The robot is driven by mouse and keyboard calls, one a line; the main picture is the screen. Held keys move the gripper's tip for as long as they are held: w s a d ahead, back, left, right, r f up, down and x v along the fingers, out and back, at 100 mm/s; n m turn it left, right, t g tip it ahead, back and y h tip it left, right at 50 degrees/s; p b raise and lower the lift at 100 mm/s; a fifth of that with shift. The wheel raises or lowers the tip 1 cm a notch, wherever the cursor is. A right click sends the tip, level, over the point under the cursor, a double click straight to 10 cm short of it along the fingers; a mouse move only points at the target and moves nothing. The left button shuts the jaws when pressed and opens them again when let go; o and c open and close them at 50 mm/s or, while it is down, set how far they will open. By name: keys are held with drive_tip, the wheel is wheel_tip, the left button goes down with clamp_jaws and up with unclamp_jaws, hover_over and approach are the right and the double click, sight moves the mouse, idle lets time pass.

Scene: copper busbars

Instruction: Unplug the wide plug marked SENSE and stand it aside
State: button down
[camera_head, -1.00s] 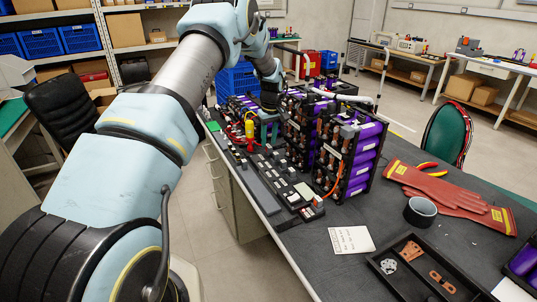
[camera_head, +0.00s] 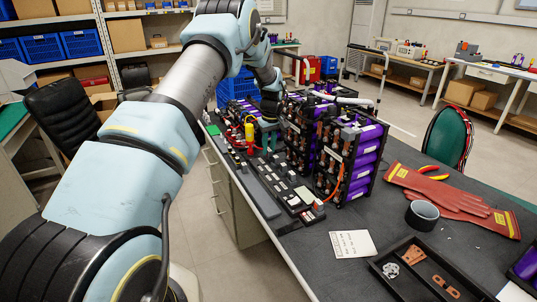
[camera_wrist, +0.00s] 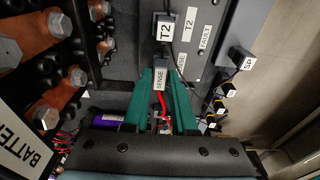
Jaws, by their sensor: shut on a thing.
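The wide plug marked SENSE (camera_wrist: 160,79) is dark grey with a white label, and red wires run from its lower end in the wrist view. My gripper (camera_wrist: 161,74) has two green fingers, one on each side of this plug, and is shut on it. In the wrist view the plug's upper end overlaps the dark panel (camera_wrist: 208,18); I cannot tell whether it is still seated in its socket. In the head view my gripper (camera_head: 267,130) is low over the table beside the battery modules, and the plug is too small to make out.
A plug marked T2 (camera_wrist: 168,27) stands just above the SENSE plug, and a plug marked SP (camera_wrist: 242,60) is to the right. Copper busbars (camera_wrist: 47,112) lie on the left. Battery modules (camera_head: 350,160) crowd the right of my gripper. The table front (camera_head: 285,260) has bare room.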

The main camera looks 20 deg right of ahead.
sight(269, 150)
drive_tip(key=shift+r, duration=0.15)
drive_tip(key=shift+r+p, duration=1)
drive_tip(key=shift+r, duration=0.85)
drive_tip(key=shift+r, duration=0.2)
drive_tip(key=s+a+p, duration=0.1)
drive_tip(key=s+a, duration=0.2)
drive_tip(key=s+a+f+p, duration=0.1)
drive_tip(key=s+a, duration=0.2)
drive_tip(key=s+a+p, duration=0.1)
drive_tip(key=s+a, duration=0.2)
drive_tip(key=s, duration=0.1)
drive_tip(key=shift+a+f+p, duration=0.1)
drive_tip(key=shift+f+p, duration=0.15)
drive_tip(key=shift+p, duration=0.15)
drive_tip(key=shift+f+b, duration=1.1)
drive_tip(key=shift+f, duration=0.65)
drive_tip(key=shift+f+b, duration=0.35)
drive_tip(key=shift+f, duration=0.1)
drive_tip(key=c, duration=0.6)
unclamp_jaws()
drive_tip(key=shift+c, duration=0.2)
